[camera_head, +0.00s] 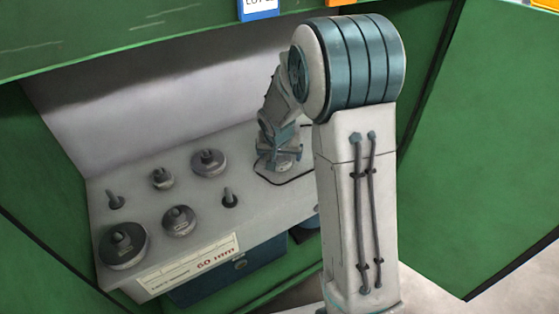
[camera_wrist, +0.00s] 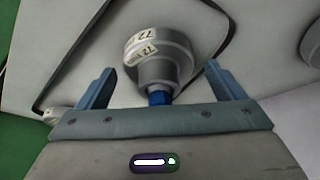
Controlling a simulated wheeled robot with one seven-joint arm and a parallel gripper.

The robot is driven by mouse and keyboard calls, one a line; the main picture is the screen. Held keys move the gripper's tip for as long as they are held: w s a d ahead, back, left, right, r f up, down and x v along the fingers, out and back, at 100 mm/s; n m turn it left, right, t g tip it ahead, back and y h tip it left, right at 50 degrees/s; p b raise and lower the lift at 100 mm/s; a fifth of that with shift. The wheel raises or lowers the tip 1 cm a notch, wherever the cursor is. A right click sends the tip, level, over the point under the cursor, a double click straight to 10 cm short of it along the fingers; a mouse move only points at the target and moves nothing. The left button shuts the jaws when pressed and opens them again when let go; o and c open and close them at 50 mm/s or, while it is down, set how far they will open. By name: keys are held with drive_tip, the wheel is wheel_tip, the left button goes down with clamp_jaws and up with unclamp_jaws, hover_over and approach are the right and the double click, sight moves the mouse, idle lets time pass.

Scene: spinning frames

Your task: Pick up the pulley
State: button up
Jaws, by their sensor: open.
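A grey stepped pulley (camera_wrist: 158,58) with white labels reading "72" shows in the wrist view. A short blue piece (camera_wrist: 159,97) sticks out of its narrow end, towards my gripper's palm. My gripper (camera_wrist: 158,72) is open, with one blue finger on each side of the pulley's narrow end. Gaps show between the fingers and the pulley. In the head view my gripper (camera_head: 279,163) is low over the right part of the grey shelf (camera_head: 200,195). There the gripper largely hides this pulley.
Several other pulleys stand on the shelf to the left, including a large one (camera_head: 123,247) and a middle one (camera_head: 179,221). Bare pegs (camera_head: 115,200) stand among them. A dark outline (camera_head: 300,178) surrounds the spot under my gripper. Green panels (camera_head: 490,150) enclose the sides.

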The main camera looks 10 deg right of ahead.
drive_tip(key=c, duration=1.2)
wheel_tip(320, 180, up, 10)
drive_tip(key=shift+p, duration=0.85)
drive_tip(key=shift+f, duration=0.1)
